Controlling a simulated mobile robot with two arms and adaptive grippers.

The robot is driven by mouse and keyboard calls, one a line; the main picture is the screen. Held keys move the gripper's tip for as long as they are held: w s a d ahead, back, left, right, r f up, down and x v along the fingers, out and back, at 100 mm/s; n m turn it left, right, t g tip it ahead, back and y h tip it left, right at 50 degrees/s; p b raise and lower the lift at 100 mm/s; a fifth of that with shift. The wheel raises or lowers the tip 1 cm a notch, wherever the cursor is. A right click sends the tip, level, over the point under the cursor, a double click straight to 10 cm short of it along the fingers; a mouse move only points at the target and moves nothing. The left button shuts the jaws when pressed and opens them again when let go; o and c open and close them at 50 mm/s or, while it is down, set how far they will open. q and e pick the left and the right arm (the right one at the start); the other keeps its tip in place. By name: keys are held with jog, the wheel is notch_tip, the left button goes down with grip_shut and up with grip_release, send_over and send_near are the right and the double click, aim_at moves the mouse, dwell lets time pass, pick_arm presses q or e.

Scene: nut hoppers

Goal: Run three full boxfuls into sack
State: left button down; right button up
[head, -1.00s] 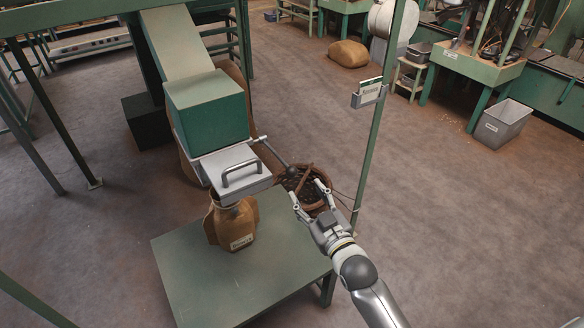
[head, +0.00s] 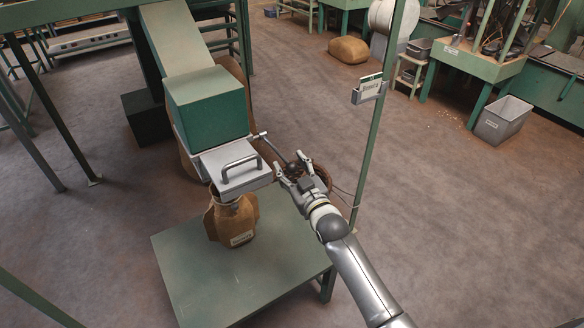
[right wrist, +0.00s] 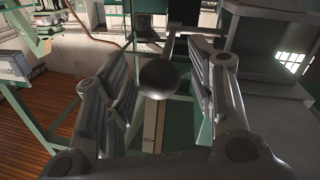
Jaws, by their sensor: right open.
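The green box (head: 207,105) sits below a sloping chute (head: 177,40). A grey metal lid with a bar handle (head: 236,169) is under it. A brown sack (head: 231,220) with a label stands upright on the green table, its mouth below the grey part. A lever with a dark ball knob (head: 292,169) sticks out to the right of the box; the knob shows large in the right wrist view (right wrist: 159,79). My right gripper (head: 293,173) is open, its fingers on either side of the knob; I cannot tell if they touch it. My left gripper is not in view.
The green table (head: 200,285) is bare around the sack. A green post with a card holder (head: 369,90) rises to the right. A grey bin (head: 501,120) stands far right; the floor between is clear.

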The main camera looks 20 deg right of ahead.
grip_shut()
jog(key=shift+r, duration=0.1)
